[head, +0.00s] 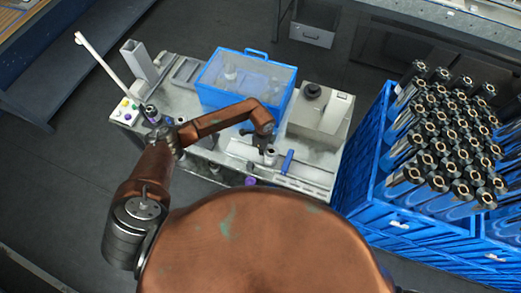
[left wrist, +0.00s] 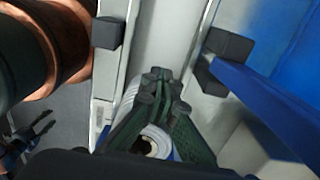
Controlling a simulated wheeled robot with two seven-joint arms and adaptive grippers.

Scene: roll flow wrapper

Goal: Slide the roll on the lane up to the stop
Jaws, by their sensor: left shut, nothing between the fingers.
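The lane (head: 309,172) is a grey channel along the front right of the machine table. In the left wrist view it (left wrist: 168,40) runs between two pale rails. The roll (head: 270,154) stands at the lane as a small pale cylinder. In the left wrist view its pale, round end with a dark hole (left wrist: 152,143) shows beside the fingers and is partly hidden by them. My left gripper (left wrist: 160,88) is shut and empty, close to the roll; I cannot tell whether they touch. Dark blocks sit at the left rail (left wrist: 107,33) and right side (left wrist: 228,46); I cannot tell which is the stop.
A blue bar (head: 287,161) lies beside the roll and shows large in the left wrist view (left wrist: 270,100). A blue clear-topped box (head: 247,78) and a grey machine block (head: 320,112) stand behind. Blue crates of dark rolls (head: 440,150) are at the right.

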